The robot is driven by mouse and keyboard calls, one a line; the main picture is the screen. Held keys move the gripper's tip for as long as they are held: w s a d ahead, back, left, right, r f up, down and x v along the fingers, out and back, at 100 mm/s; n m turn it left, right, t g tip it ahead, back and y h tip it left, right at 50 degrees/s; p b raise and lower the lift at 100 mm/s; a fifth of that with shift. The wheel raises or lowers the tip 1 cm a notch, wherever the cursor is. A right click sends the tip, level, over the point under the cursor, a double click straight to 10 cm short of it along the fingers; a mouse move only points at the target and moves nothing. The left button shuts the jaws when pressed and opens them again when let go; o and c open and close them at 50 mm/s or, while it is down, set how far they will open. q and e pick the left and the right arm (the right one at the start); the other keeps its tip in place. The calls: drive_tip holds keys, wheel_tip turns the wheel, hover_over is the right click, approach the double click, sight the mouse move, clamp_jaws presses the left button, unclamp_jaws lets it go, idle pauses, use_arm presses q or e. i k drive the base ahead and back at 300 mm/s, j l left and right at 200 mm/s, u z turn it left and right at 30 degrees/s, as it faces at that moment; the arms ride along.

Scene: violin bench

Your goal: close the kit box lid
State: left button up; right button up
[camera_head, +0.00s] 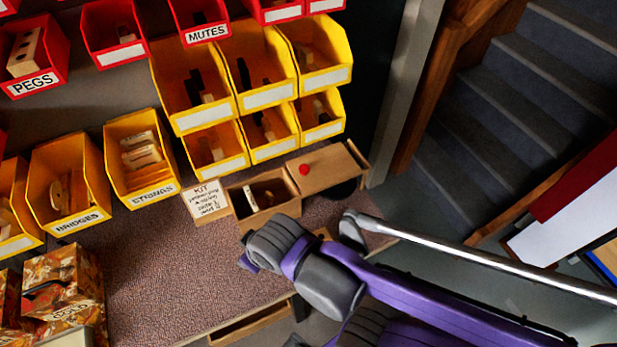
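My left gripper is not in view.
Yellow bins stand behind the box, with a strings bin (142,164) and bridges bin (68,187) to the left. A patterned carton (63,290) is at lower left. The speckled bench top (160,260) is clear in the middle. Stairs (500,110) lie beyond at right.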

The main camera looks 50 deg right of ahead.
sight(319, 168)
drive_tip(key=z, duration=0.5)
drive_tip(key=k+z, duration=0.1)
drive_tip(key=z, duration=0.85)
drive_tip(key=k+z, duration=0.1)
drive_tip(key=z, duration=0.4)
drive_tip(key=i+l+z, duration=0.15)
drive_tip(key=i+l, duration=0.1)
drive_tip(key=l, duration=0.05)
